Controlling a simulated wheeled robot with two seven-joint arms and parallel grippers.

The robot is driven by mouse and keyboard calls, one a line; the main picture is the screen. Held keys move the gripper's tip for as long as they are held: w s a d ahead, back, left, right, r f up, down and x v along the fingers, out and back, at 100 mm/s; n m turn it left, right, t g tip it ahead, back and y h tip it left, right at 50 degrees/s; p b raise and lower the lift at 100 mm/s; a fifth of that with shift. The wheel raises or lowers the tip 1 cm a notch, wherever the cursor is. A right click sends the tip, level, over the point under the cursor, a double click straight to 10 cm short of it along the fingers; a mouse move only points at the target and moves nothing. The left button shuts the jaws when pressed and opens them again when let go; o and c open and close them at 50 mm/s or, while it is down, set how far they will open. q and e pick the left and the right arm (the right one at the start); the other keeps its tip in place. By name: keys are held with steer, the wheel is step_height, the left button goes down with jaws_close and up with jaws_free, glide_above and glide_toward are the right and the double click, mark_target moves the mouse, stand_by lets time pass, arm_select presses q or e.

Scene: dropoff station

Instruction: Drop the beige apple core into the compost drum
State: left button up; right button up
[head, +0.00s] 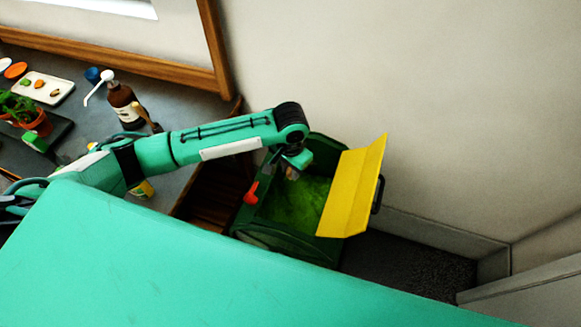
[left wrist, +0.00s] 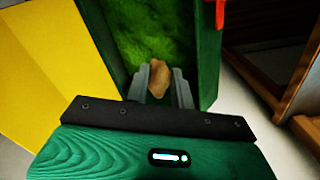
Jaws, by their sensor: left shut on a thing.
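The compost drum (head: 285,243) is dark green with green contents (head: 298,205), and its yellow lid (head: 351,190) stands open on the right. My left gripper (head: 290,172) is over the drum's opening, pointing down. In the left wrist view, my left gripper (left wrist: 163,85) is shut on the beige apple core (left wrist: 159,79), which sits between the two grey fingertips. Behind the core, the green inside of the drum (left wrist: 150,35) shows. In the head view the core is small and mostly hidden by the gripper. My right gripper is not in view.
A red handle (head: 251,193) sits on the drum's left side. A dark counter (head: 85,115) at the left holds a brown pump bottle (head: 122,102), a white tray (head: 47,88) and a potted plant (head: 34,120). A wall stands behind the drum.

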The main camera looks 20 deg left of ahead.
arm_select(q)
steer(key=o, duration=1)
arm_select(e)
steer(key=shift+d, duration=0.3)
arm_select(q)
step_height(320, 180, up, 14)
steer(key=b, duration=0.2)
steer(key=shift+f+b, duration=0.1)
steer(key=shift+b, duration=0.25)
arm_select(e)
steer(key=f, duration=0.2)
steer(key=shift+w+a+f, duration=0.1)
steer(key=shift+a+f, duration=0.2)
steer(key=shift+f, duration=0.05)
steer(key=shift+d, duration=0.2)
